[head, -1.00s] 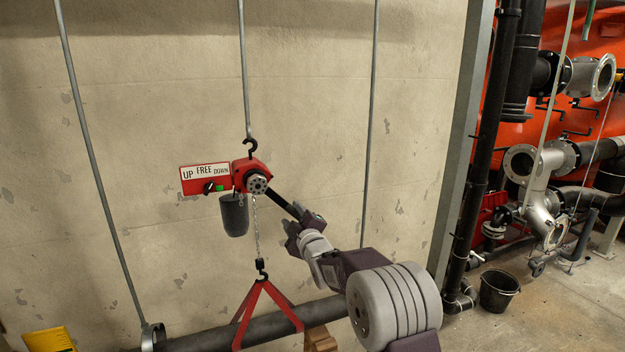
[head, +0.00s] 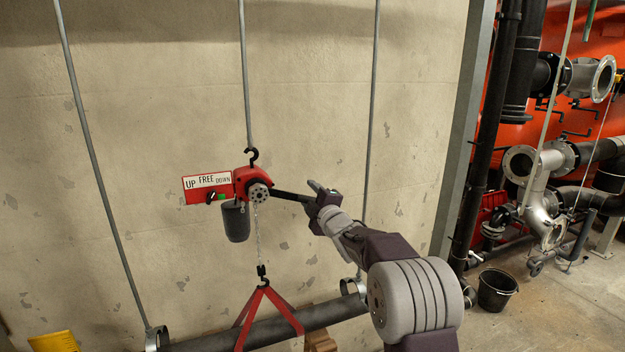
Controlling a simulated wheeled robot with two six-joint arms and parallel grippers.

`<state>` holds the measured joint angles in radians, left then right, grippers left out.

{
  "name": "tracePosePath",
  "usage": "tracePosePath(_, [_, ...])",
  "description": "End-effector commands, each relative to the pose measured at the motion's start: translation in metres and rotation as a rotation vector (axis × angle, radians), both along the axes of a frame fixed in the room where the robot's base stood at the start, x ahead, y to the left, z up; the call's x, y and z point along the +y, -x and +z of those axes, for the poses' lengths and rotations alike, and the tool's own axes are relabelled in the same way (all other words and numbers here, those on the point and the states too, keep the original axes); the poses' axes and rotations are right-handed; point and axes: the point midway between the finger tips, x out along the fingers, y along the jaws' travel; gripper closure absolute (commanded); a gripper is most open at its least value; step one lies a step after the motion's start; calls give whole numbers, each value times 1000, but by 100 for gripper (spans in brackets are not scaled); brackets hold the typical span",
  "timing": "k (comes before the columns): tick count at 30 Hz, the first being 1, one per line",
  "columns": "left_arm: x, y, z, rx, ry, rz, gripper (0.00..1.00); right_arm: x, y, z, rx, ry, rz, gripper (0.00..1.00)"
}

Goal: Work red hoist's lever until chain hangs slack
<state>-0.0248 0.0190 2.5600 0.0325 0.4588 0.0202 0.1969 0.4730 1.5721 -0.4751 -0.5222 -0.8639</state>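The red hoist (head: 242,180) hangs by a hook from a rod in front of the wall. Its dark lever (head: 290,196) points right and slightly down. My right gripper (head: 318,198) is shut on the lever's outer end. The chain (head: 257,232) runs down nearly straight from the hoist to a hook joined to a red sling (head: 244,325). The sling goes around a dark horizontal pipe (head: 330,312). A red plate marked UP, FREE, DOWN (head: 193,197) has a black knob and a green patch; the knob's setting is unclear. My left gripper is out of view.
A dark grey container (head: 236,222) hangs under the hoist. Thin rods (head: 95,170) hang on both sides, with clamps at the pipe. A wooden block (head: 320,341) is under the pipe. A black bucket (head: 496,290) stands at right near valves and pipework.

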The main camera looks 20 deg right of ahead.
Motion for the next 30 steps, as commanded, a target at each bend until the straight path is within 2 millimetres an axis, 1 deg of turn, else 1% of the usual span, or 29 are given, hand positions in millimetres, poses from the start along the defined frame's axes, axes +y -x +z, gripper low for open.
tracePosePath(1, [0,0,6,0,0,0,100,-1,0,11,-7,16,0,56])
tracePosePath(8, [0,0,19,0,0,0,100,-5,0,37,-10,99,1,56])
tracePosePath(18, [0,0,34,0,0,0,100,-3,0,73,-15,220,2,56])
tracePosePath(24, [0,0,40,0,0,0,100,2,0,91,-17,280,2,56])
tracePosePath(30, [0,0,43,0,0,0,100,4,0,98,-17,311,2,56])
